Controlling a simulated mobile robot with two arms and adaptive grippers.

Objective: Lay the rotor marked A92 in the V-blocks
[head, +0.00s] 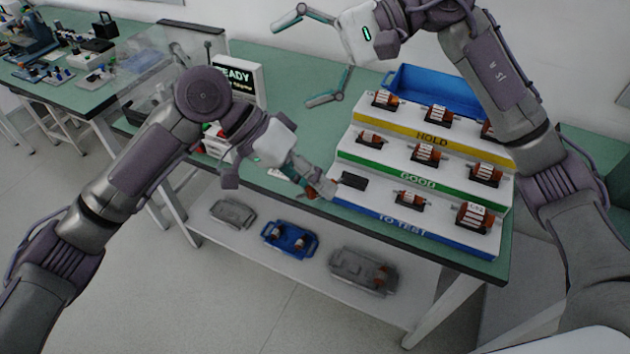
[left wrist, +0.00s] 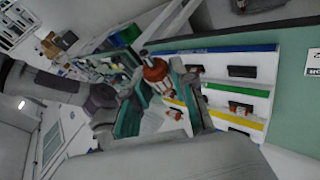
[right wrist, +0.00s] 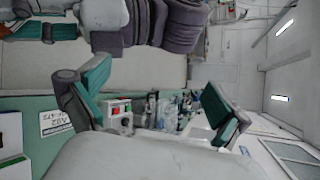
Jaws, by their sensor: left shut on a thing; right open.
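My left gripper (head: 322,188) is shut on a rotor (left wrist: 157,72) with a copper-coloured winding, held beside the left end of the TO TEST step. In the head view only a small part of this rotor (head: 312,193) shows, and I cannot read its marking. My right gripper (head: 296,65) is open and empty, high above the back of the bench. A card printed A92 (right wrist: 57,122) lies on the green bench in the right wrist view. I cannot make out the V-blocks; my left arm hides part of the bench.
A stepped rack (head: 343,157) carries several rotors on HOLD, GOOD and TO TEST. The leftmost TO TEST cradle (head: 352,181) is empty. A blue bin (head: 400,80) stands behind it. A READY screen (head: 246,82) stands on the left. Trays (head: 290,240) lie on the lower shelf.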

